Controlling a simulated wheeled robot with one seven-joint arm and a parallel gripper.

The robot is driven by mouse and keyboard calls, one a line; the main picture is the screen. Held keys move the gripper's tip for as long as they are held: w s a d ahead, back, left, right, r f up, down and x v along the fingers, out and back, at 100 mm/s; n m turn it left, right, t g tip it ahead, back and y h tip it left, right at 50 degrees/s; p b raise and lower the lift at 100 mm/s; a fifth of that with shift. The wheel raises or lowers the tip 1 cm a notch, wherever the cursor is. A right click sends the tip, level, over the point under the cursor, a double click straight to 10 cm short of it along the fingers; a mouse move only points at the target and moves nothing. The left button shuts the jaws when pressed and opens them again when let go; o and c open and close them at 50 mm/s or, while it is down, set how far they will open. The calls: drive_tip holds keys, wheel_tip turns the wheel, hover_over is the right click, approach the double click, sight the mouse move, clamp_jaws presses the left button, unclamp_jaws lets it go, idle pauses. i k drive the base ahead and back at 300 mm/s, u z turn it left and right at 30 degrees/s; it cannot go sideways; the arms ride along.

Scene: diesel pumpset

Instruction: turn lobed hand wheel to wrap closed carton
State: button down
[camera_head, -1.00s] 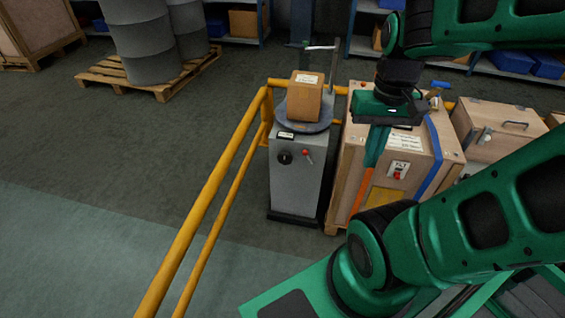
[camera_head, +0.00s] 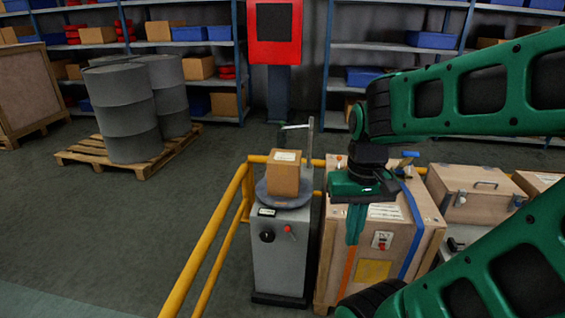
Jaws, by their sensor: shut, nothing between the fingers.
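A closed brown carton (camera_head: 284,176) with a white label on top sits on a round grey turntable (camera_head: 268,198) on a grey pedestal (camera_head: 278,262). A dark round knob (camera_head: 267,236), likely the lobed hand wheel, is on the pedestal's front; its lobes are too small to make out. A red-tipped lever (camera_head: 289,230) is just right of it. My gripper (camera_head: 352,238) points down in front of the wooden crate, right of the pedestal and apart from the knob. Its narrow fingers look shut and empty.
A yellow rail (camera_head: 213,240) runs along the left of the pedestal and behind it. A strapped wooden crate (camera_head: 395,260) stands close on the right, with smaller cases (camera_head: 475,190) beyond. Drums (camera_head: 125,115) on a pallet stand back left. Open floor lies left of the rail.

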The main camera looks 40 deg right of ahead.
sight(267, 235)
drive_tip(key=u, duration=2)
drive_tip(key=k, duration=0.55)
drive_tip(key=z, duration=2.45)
drive_tip(key=i, duration=1)
drive_tip(key=u, duration=0.05)
